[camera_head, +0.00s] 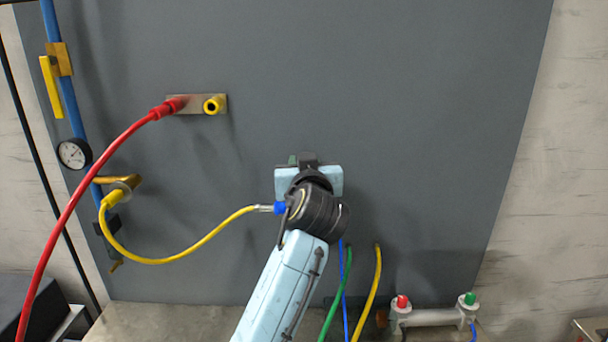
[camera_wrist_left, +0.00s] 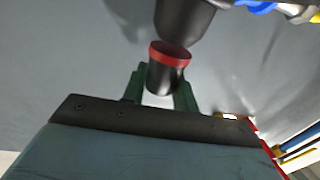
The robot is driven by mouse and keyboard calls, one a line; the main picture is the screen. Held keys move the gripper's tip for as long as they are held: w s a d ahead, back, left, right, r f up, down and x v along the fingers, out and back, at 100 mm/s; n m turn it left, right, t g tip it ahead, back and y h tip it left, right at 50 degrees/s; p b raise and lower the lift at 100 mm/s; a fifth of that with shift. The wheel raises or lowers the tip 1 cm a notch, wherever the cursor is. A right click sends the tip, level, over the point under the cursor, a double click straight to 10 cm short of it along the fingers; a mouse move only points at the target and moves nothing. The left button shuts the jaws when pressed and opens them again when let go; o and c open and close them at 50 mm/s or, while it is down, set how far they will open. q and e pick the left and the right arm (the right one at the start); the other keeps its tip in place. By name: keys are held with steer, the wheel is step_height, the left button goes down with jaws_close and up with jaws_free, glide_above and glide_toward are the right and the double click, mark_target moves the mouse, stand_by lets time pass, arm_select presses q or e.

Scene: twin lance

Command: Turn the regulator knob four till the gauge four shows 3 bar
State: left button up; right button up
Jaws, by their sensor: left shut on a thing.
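In the left wrist view, a black knob (camera_wrist_left: 165,80) with a red band sits between the two green fingers of my left gripper (camera_wrist_left: 160,86), which is shut on it. A dark, rounded body (camera_wrist_left: 183,18) lies just beyond the knob. In the head view my light blue wrist and black joint cover the knob, and only a bit of my left gripper (camera_head: 293,159) shows against the grey panel. A round white gauge (camera_head: 74,153) is on the blue pipe at the left; its number and reading are too small to tell. My right gripper is out of view.
A yellow hose (camera_head: 170,260) runs from the left valve to a blue fitting (camera_head: 280,208) beside my wrist. A red hose (camera_head: 85,195) hangs at the left from a small plate (camera_head: 195,112). A pipe with red and green caps (camera_head: 435,316) stands at lower right. The upper right panel is clear.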

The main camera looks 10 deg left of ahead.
arm_select(q)
steer(key=shift+n+y+b, duration=0.4)
steer(key=shift+y, duration=0.2)
steer(key=o, duration=1)
steer(key=shift+c, duration=0.2)
steer(key=shift+r, duration=0.1)
step_height(320, 180, up, 10)
steer(key=shift+f+b, duration=0.1)
steer(key=shift+b, duration=0.3)
